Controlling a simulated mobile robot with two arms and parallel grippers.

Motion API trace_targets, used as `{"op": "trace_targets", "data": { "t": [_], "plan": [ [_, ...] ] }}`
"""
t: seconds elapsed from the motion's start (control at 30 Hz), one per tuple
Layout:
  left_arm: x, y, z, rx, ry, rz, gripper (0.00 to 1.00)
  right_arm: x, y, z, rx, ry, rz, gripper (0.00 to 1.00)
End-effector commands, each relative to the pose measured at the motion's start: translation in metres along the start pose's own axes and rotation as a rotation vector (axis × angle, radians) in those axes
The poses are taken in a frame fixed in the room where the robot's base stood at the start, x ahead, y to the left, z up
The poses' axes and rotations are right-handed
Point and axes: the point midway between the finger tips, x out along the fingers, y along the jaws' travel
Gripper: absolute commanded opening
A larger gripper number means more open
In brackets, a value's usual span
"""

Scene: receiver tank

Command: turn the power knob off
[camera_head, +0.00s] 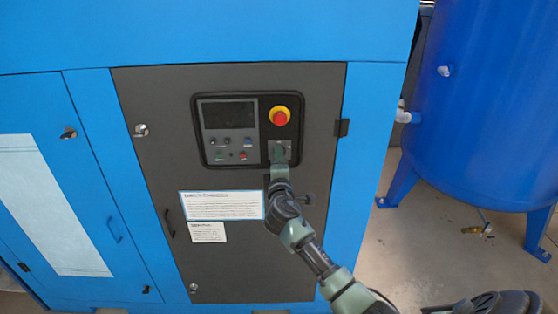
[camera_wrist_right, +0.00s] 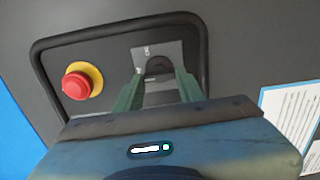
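The power knob is a dark round knob (camera_wrist_right: 157,68) on a light grey plate (camera_wrist_right: 172,50) in the right wrist view. In the head view the plate (camera_head: 288,146) shows low on the right of the control panel, with the knob mostly hidden by my gripper. My right gripper (camera_wrist_right: 158,78) is open, its two green fingers apart and pointing at the plate, one on each side of the knob. I cannot tell whether they touch it. In the head view the right gripper (camera_head: 279,156) is right in front of the plate. My left gripper is in neither view.
A red emergency button with a yellow ring (camera_head: 280,116) sits just above the knob's plate. A screen (camera_head: 226,114) and small buttons are to its left. White labels (camera_head: 221,205) are below. A blue tank (camera_head: 480,110) stands to the right on open floor.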

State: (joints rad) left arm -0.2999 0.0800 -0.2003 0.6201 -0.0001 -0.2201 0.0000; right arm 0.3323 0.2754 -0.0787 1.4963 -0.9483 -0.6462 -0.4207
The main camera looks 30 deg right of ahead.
Motion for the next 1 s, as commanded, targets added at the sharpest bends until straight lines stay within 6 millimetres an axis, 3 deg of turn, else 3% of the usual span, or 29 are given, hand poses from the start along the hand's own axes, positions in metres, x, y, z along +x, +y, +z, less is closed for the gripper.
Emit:
{"op": "trace_targets", "data": {
  "t": [0.07, 0.47, 0.8, 1.0],
  "plan": [
    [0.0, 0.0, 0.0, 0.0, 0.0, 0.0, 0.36, 0.0, -0.001, 0.0, -0.001, 0.0, -0.002, 0.59],
    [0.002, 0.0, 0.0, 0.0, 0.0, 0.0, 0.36, -0.006, -0.002, 0.0, 0.002, 0.0, 0.0, 0.59],
    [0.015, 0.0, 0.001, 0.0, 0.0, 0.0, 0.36, -0.059, -0.003, -0.001, 0.002, 0.002, -0.001, 0.59],
    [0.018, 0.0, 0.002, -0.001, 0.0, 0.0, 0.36, -0.077, -0.002, -0.001, 0.001, 0.001, -0.001, 0.59]
  ]
}}
